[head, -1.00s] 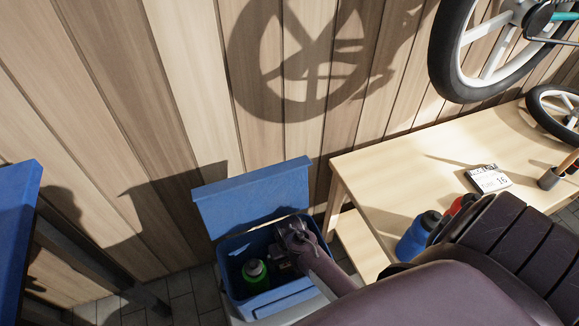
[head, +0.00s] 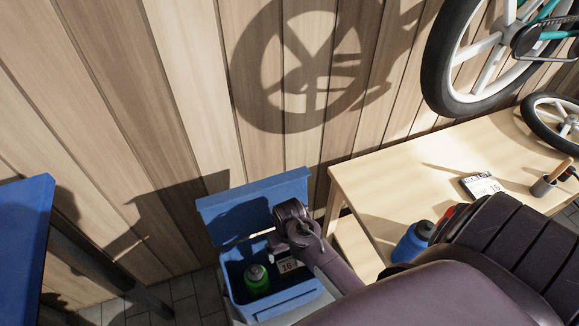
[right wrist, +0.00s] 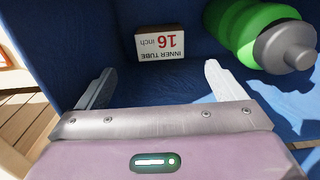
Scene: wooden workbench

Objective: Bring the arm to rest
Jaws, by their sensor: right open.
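My right gripper (right wrist: 158,88) is open in the right wrist view, with its two fingers apart and nothing between them. It is over the open blue bin (head: 238,296). In the bin lie a white and dark box marked "INNER TUBE 16 inch" (right wrist: 160,43) and a green bottle with a grey cap (right wrist: 252,32). In the head view the bottle (head: 257,281) stands at the bin's left, and the box (head: 288,265) shows beside my right wrist. The fingers are hidden there behind the wrist. My left gripper is not in view.
The bin's raised lid (head: 254,204) stands at the back against the plank wall. A bicycle wheel (head: 430,75) hangs above. A blue surface (head: 22,235) is at left.

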